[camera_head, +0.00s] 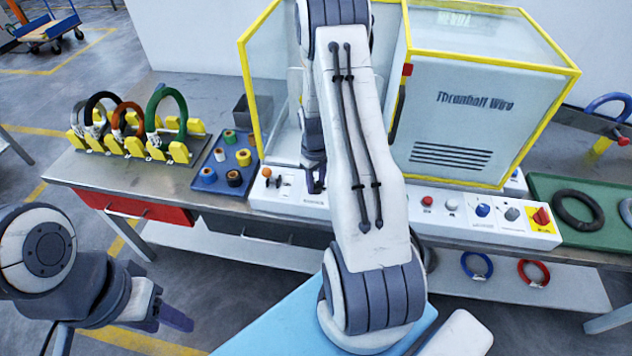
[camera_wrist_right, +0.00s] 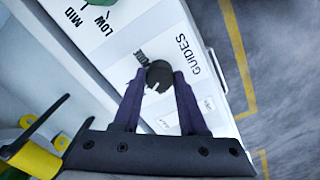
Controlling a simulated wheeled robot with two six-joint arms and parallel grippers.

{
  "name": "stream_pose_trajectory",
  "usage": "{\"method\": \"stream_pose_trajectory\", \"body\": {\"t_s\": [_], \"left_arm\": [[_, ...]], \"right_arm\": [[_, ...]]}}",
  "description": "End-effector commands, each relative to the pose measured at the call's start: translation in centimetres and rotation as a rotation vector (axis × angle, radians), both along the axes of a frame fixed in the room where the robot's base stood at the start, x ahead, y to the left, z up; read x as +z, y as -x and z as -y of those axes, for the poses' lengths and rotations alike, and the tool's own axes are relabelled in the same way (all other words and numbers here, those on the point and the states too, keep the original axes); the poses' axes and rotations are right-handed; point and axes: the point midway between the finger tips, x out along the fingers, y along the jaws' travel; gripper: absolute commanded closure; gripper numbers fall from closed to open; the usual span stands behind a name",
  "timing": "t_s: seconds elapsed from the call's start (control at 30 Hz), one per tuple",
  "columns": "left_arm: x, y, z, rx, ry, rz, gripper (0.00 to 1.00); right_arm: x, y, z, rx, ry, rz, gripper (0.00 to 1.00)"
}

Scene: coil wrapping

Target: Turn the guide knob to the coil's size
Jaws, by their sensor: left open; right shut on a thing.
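The guide knob (camera_wrist_right: 158,75) is a dark round knob on the white panel, beside the printed word GUIDES in the right wrist view. My right gripper (camera_wrist_right: 156,88) is shut on it, one finger on each side. In the head view my right gripper (camera_head: 316,178) is at the front of the yellow-framed machine, largely hidden by my own arm, and the knob cannot be seen there. My left gripper (camera_head: 165,316) is open and empty at the lower left, away from the bench. Several coils (camera_head: 167,112) of different colours stand in a yellow-blocked rack at the left of the bench.
A blue tray (camera_head: 208,178) with several small spools lies left of the machine. The white control panel (camera_head: 465,232) with buttons and knobs runs along the bench front. A green tray (camera_head: 546,187) with a dark ring (camera_head: 578,209) is at the right. Coloured rings hang or lie below.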

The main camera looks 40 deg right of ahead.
Motion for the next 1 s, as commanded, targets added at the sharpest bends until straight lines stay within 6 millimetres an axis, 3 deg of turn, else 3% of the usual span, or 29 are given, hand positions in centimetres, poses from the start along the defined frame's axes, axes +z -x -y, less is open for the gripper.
{"method": "stream_pose_trajectory", "body": {"t_s": [0.67,0.7,0.77,1.0], "left_arm": [[0.09,0.0,0.01,0.0,0.0,0.0,0.5],[0.09,0.01,0.0,0.0,0.0,0.0,0.5],[0.09,0.01,0.0,0.0,0.0,0.0,0.5],[0.07,0.0,-0.01,0.0,0.0,0.0,0.5]], "right_arm": [[0.14,-0.16,0.1,0.062,0.003,0.005,1.0],[0.14,-0.16,0.11,0.062,0.003,0.005,0.51],[0.12,-0.15,0.1,0.062,0.003,0.005,0.28],[0.05,-0.06,0.04,0.062,0.001,0.003,0.28]]}}
